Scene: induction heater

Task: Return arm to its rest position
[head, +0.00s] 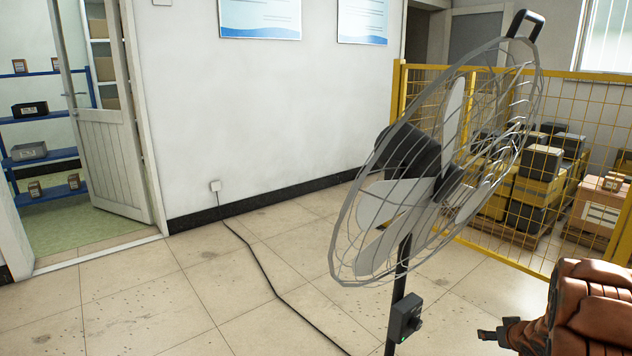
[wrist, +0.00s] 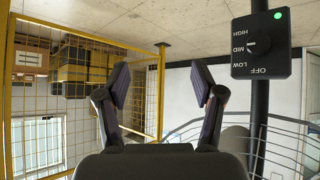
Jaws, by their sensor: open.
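My arm shows at the lower right of the head view, with my gripper (head: 487,335) small at its left end. In the wrist view my gripper (wrist: 160,84) has its two fingers wide apart with nothing between them. A large grey pedestal fan (head: 430,185) stands in the middle of the head view, left of my gripper. Its dark control box (head: 405,318) is on the pole, left of and apart from my gripper. The wrist view shows the box (wrist: 261,44) upside down, with a lit green light and a knob whose mark appears to point toward MID.
A yellow mesh fence (head: 560,200) encloses stacked boxes at the right. A black cable (head: 265,272) runs over the tiled floor from a wall socket (head: 216,186). An open white door (head: 108,130) and blue shelves (head: 45,155) are at the left. The left floor is mostly clear.

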